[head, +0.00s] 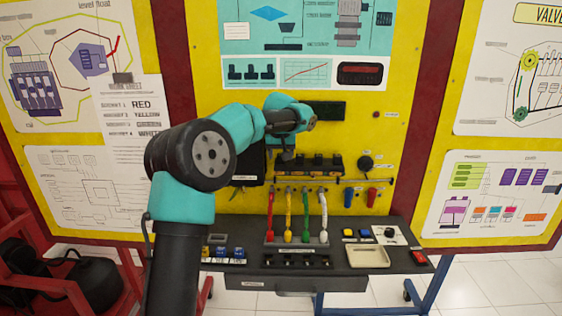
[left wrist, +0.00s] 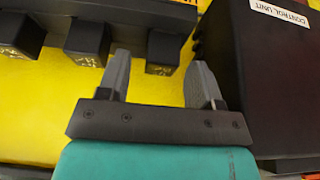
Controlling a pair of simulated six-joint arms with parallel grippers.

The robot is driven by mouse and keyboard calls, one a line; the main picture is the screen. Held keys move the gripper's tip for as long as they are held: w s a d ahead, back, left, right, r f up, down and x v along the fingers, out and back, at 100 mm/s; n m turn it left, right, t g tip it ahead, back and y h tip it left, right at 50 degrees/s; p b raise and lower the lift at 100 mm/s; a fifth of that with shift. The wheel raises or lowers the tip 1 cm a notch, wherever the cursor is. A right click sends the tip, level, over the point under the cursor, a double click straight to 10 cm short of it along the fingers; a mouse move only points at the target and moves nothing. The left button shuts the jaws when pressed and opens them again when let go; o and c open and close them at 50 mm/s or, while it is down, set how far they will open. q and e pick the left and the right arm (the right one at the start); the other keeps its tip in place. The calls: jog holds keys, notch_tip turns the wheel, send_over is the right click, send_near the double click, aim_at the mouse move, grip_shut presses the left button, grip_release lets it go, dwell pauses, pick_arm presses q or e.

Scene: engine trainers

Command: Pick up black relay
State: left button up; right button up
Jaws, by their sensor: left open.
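My left gripper (head: 286,156) is in front of the yellow panel, near the left end of a row of black modules (head: 318,163). It also shows in the left wrist view (left wrist: 160,72), open, with its two grey fingers apart and nothing between them. Several dark blocks with yellow marks show beyond it; the nearest dark block (left wrist: 163,50) appears just past the fingertips, and I see no contact. Another dark block (left wrist: 88,42) is to its left. I cannot tell which of these is the black relay. My right gripper is out of view.
The black control unit (left wrist: 275,70) stands close to the right finger in the left wrist view.

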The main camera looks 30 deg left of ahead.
pick_arm(q)
jog(key=shift+w+a+f, duration=0.1)
jog(key=shift+w+f, duration=0.1)
jog(key=shift+f, duration=0.35)
jog(key=c, duration=1)
